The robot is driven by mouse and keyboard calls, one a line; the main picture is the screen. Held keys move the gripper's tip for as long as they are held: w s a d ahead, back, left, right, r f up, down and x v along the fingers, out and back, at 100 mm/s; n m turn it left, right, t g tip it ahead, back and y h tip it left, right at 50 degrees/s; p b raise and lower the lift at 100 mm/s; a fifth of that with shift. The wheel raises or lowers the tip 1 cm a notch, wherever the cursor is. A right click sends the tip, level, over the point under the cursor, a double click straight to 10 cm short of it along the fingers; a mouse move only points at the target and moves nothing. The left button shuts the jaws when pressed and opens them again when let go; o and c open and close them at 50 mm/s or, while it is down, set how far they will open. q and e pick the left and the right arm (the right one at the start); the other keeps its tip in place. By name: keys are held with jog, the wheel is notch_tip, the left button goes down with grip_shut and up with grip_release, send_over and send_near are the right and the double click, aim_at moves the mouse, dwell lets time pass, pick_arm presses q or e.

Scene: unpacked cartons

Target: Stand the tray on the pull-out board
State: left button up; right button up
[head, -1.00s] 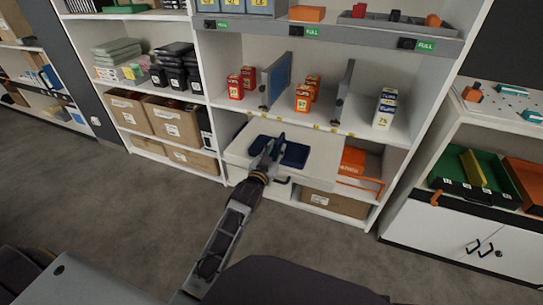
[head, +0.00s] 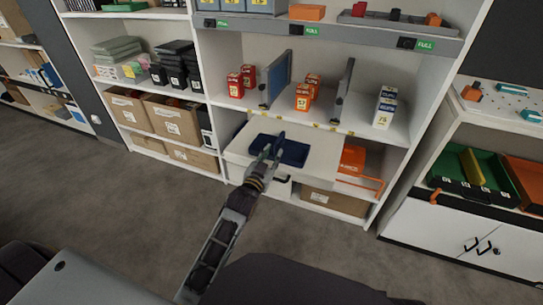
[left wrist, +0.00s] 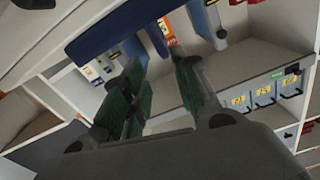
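The dark blue tray (head: 293,153) lies flat on the white pull-out board (head: 322,165), which juts out of the middle shelf unit. In the left wrist view the tray (left wrist: 112,22) shows as a blue band at the top, beyond the fingers. The board (left wrist: 60,45) is the pale surface at upper left there. My left gripper (head: 274,146) is at the tray's near left side, overlapping it in the head view. In the left wrist view its green-padded fingers (left wrist: 160,80) stand apart with nothing between them. My right gripper is not in view.
Orange cartons (head: 303,97) and upright dividers (head: 343,92) stand on the shelf above the board. An orange bin (head: 352,158) is to its right, and a brown carton (head: 335,202) below. Grey floor is clear in front.

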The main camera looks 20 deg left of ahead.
pick_arm(q)
jog(key=shift+f, duration=0.1)
jog(key=s+d+f+g, duration=0.2)
jog(key=s+f+g, duration=0.6)
jog(key=s+f, duration=0.55)
jog(key=s+f+g, duration=0.2)
jog(key=s, duration=0.3)
jog(key=s+d+f+g, duration=0.1)
jog(key=s+f+g, duration=0.1)
jog(key=s, duration=0.4)
jog(key=s+d+f+g+h, duration=0.1)
jog(key=s+f+g, duration=0.2)
jog(key=s, duration=0.3)
jog(key=shift+d+f, duration=0.25)
jog(key=shift+f, duration=0.4)
